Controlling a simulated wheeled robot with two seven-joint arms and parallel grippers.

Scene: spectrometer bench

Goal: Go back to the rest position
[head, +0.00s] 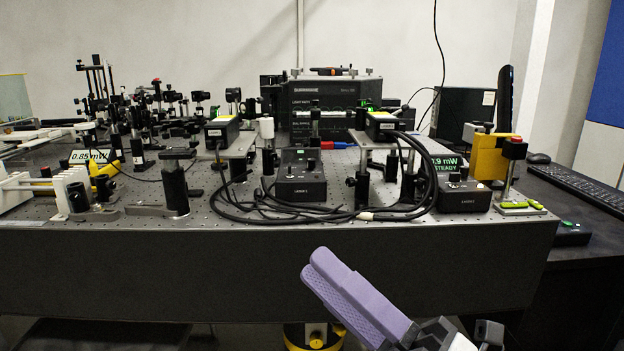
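My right gripper (316,265) is in the lower middle of the head view, in front of the bench's front face and below its top edge. Its two purple fingers lie side by side against each other, pointing up and to the left, with nothing seen between them. It touches nothing that I can see. My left gripper is not in view. The optical bench (270,262) spans the view, with its perforated top above my gripper.
Two laser control boxes (301,189) (464,197), looped black cables and many optical mounts crowd the bench top. A red-topped post (514,148) stands at its right corner. A keyboard (580,188) lies on a dark side desk at right. Space before the bench's front face looks clear.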

